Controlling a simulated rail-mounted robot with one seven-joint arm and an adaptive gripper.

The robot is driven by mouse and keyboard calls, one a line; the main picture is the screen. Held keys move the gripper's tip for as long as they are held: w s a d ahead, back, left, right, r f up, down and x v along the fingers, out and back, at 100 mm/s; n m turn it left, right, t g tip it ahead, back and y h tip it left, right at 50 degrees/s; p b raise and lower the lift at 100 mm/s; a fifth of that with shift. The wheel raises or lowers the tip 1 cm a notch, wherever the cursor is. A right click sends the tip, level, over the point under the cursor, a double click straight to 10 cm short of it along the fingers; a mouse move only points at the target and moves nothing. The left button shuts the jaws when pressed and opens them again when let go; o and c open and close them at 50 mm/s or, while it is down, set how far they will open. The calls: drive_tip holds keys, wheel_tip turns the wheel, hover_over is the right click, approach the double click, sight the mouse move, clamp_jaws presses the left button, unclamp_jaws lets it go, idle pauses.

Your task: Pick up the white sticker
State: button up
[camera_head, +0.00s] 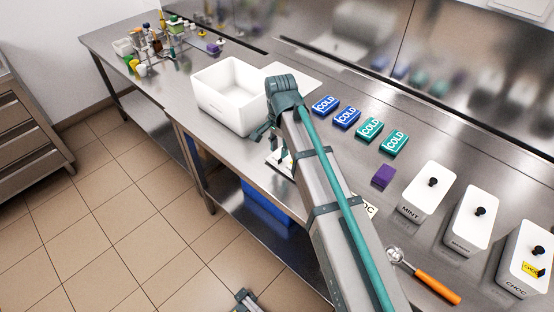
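My arm reaches up from the bottom of the head view, and my gripper (278,152) points down over the front part of the steel table. Its fingers are small and partly hidden by the arm, so I cannot tell whether they are open or shut. A flat white piece (284,168) lies on the table right by the fingers, partly covered by the gripper. Another white label (371,209) with black letters, of which "OC" shows, lies right of my arm and is partly hidden by it. I cannot tell which is the white sticker.
A white open box (212,112) stands left of my gripper. Blue (326,105) and teal (370,129) cold packs and a purple block (383,176) lie to the right. Lidded white tubs (428,193) and an orange-handled scoop (436,287) are farther right. Bottles (155,42) crowd the far left.

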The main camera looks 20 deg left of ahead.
sight(276, 158)
drive_tip(key=shift+s+f+p, duration=0.15)
drive_tip(key=shift+f+p, duration=0.65)
drive_tip(key=shift+f, duration=1.55)
drive_tip(key=shift+c, duration=0.3)
clamp_jaws()
